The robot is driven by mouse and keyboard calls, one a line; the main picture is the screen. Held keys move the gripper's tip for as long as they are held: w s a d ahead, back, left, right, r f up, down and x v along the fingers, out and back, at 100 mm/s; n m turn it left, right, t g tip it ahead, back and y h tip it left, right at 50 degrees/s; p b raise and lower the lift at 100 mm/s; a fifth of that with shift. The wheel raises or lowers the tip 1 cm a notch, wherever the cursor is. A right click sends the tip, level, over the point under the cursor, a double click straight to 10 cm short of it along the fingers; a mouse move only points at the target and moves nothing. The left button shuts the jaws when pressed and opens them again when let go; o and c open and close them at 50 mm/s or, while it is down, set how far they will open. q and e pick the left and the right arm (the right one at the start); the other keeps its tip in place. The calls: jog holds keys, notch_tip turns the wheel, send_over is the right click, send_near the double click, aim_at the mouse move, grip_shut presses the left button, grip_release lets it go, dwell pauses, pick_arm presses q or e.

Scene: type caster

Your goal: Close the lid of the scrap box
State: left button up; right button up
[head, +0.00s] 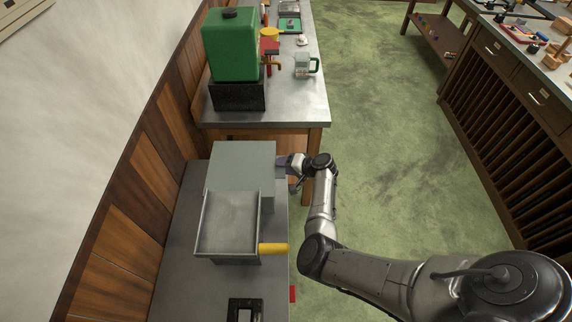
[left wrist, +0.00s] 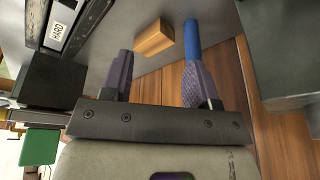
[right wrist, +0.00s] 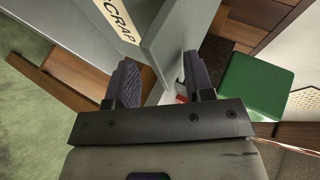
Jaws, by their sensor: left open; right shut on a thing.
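The scrap box (right wrist: 75,45) is grey and bears a SCRAP label (right wrist: 112,20) in the right wrist view. A flat grey panel that looks like its lid (head: 243,165) shows from above in the head view. My right gripper (head: 287,163) is at the panel's right side. In the right wrist view, a grey panel edge (right wrist: 175,45) runs between the fingers of my right gripper (right wrist: 160,82), which is shut on it. My left gripper (left wrist: 158,80) is open in the left wrist view and is outside the head view. The lid's hinge is not clear.
An open grey tray (head: 228,222) with a yellow handle (head: 273,248) is just in front of the panel. A green tank (head: 230,45) stands on the bench behind. A wooden block (left wrist: 153,38) and a blue handle (left wrist: 192,38) are near my left fingers. Green floor is free at right.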

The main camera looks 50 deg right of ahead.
jog(key=shift+s+a+f, duration=0.15)
jog(key=shift+a+f, duration=0.2)
jog(key=shift+f, duration=0.1)
jog(key=p+v, duration=0.1)
jog(key=v, duration=1.3)
jog(key=shift+w+d+r+p, duration=0.25)
jog(key=shift+r+p, duration=0.1)
jog(key=shift+r, duration=0.1)
